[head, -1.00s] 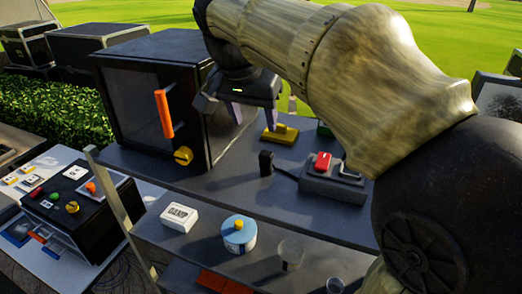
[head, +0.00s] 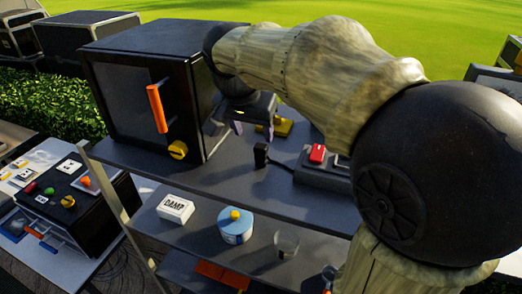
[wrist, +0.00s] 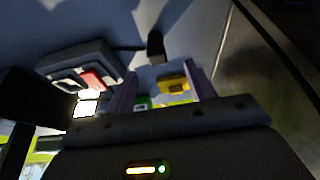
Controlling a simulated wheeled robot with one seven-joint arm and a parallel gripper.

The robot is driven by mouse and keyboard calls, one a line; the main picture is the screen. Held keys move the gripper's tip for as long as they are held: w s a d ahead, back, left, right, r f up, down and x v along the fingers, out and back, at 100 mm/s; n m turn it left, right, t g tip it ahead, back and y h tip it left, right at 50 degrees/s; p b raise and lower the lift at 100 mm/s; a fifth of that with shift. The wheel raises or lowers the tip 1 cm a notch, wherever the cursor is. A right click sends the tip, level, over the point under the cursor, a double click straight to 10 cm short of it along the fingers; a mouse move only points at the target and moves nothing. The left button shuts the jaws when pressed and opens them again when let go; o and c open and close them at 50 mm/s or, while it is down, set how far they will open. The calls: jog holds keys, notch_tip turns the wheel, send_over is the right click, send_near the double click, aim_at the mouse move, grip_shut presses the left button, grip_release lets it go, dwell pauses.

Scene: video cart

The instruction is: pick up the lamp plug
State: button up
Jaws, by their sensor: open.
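The lamp plug, a small black block (head: 260,155), stands on the cart's dark top shelf (head: 215,178). A dark cable runs from it to a grey box with a red switch (head: 316,158). My gripper (head: 254,130) is open and empty, pointing down above and just behind the plug in the head view; its fingers are partly hidden by its body. In the wrist view the plug (wrist: 155,46) lies beyond the gap between the spread fingers (wrist: 161,82), apart from them.
A black cabinet with an orange handle (head: 156,108) and yellow knob stands close left of my gripper. A yellow block (head: 284,127) lies behind the gripper. The lower shelf holds a white DAMP box (head: 175,209), a blue tin (head: 236,228) and a clear cup (head: 287,245).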

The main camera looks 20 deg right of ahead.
aim_at(261, 145)
jog(key=x, duration=0.2)
jog(key=p+x, duration=0.1)
jog(key=x, duration=0.1)
jog(key=shift+s, duration=0.25)
jog(key=shift+w+d+f, duration=0.2)
jog(key=shift+w+f, duration=0.15)
jog(key=shift+f, duration=0.1)
jog(key=shift+s+r, duration=0.1)
jog(key=shift+s, duration=0.1)
jog(key=p+x, duration=0.2)
jog(key=x, duration=0.1)
jog(key=p+x, duration=0.1)
jog(key=shift+w+d, duration=0.3)
jog(key=shift+d, duration=0.1)
jog(key=shift+w+f, duration=0.15)
jog(key=shift+f, duration=0.3)
jog(key=c, duration=1.1)
jog(key=shift+r, duration=0.15)
